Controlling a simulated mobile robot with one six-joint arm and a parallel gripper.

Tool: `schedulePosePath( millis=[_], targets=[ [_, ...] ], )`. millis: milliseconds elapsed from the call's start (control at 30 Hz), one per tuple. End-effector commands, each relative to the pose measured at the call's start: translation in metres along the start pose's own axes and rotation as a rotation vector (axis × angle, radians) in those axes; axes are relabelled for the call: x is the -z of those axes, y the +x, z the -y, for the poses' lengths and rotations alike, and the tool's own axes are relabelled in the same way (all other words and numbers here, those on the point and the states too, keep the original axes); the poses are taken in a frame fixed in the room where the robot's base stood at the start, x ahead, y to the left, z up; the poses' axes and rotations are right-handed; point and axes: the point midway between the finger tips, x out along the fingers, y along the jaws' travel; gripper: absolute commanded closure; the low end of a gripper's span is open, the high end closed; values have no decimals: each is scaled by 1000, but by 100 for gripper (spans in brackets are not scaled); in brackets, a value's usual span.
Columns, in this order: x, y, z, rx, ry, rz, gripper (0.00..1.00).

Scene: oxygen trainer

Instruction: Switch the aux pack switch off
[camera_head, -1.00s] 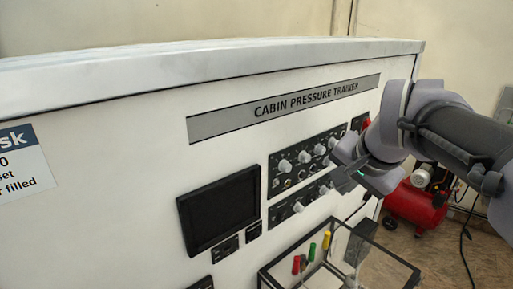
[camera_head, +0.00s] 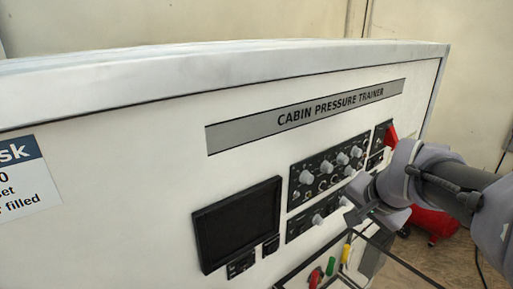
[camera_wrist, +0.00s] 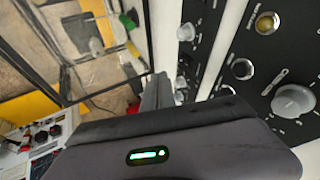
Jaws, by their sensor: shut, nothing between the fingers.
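The white cabin pressure trainer bears an upper black panel (camera_head: 328,172) with several grey knobs and small switches. A lower black panel (camera_head: 303,224) sits under it, its right end partly hidden by my gripper. The labels are too small to read, so I cannot tell which control is the aux pack switch. My gripper (camera_head: 352,214) is shut and empty, in front of the lower panel's right end. In the wrist view my gripper (camera_wrist: 157,92) points along the panel face, with knobs and toggles (camera_wrist: 242,68) close on its right. I cannot tell whether it touches any.
A dark screen (camera_head: 238,224) is left of the panels. A small panel with a red part (camera_head: 390,137) is at upper right. An open-framed case with red, green and yellow items (camera_head: 330,266) stands below. A red compressor (camera_head: 436,226) is on the floor behind my arm.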

Motion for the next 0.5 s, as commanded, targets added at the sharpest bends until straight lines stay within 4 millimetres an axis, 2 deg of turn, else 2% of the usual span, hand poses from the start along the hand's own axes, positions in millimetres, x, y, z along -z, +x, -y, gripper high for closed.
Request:
schedulePosePath(
  millis=[100,300,500],
  targets=[
    [0,23,3,-1,-1,2,100],
    [-1,36,28,0,-2,0,100],
    [-2,41,34,0,1,-1,100]
  ],
)
